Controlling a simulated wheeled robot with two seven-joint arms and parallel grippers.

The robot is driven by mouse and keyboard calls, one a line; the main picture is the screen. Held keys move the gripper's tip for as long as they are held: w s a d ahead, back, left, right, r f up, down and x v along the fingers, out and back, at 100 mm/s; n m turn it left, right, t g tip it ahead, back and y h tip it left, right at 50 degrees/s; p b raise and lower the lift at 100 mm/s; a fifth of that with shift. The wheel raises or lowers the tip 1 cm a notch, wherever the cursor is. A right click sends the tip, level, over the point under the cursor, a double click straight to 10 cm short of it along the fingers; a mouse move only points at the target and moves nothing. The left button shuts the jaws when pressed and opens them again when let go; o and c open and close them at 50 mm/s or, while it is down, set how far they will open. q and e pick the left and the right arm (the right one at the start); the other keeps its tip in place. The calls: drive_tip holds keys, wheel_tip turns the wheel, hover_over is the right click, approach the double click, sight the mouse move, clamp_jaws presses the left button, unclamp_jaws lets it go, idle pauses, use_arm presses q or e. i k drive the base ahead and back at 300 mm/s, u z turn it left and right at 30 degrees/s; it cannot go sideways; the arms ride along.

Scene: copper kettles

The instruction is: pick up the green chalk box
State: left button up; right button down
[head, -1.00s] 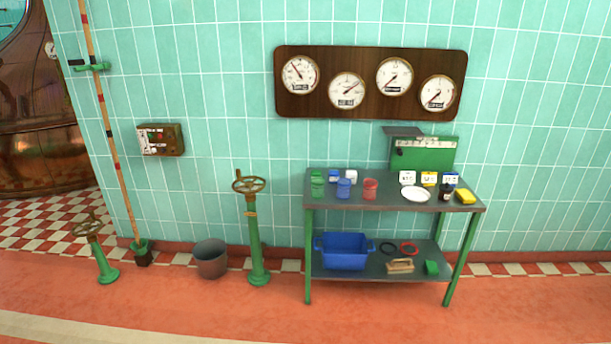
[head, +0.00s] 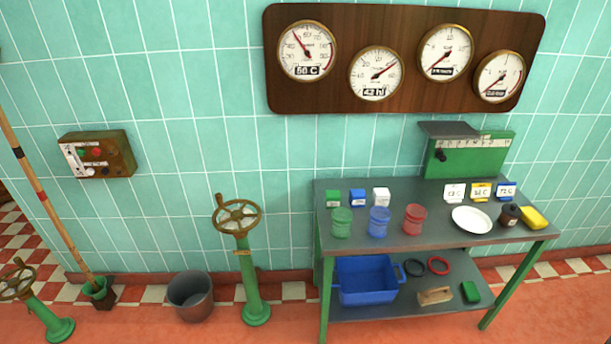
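A small green box (head: 333,198) with a pale label, which looks like the green chalk box, stands on the top of the green-legged table (head: 450,250), near its back left corner. A blue box (head: 357,198) and a white box (head: 381,197) stand in a row to its right. A green cup (head: 342,222) stands just in front of it and may hide its lower edge. Neither of my grippers is in view.
A blue cup (head: 379,222), a red cup (head: 415,219), a white plate (head: 472,219) and a yellow sponge (head: 534,217) share the tabletop. A blue tub (head: 368,281) and a green block (head: 470,292) are on the lower shelf. A valve stand (head: 246,275) and bucket (head: 190,296) stand left.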

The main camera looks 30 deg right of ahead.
sight(334, 197)
drive_tip(key=z, duration=0.8)
drive_tip(key=i, duration=1.75)
drive_tip(key=z, duration=1.1)
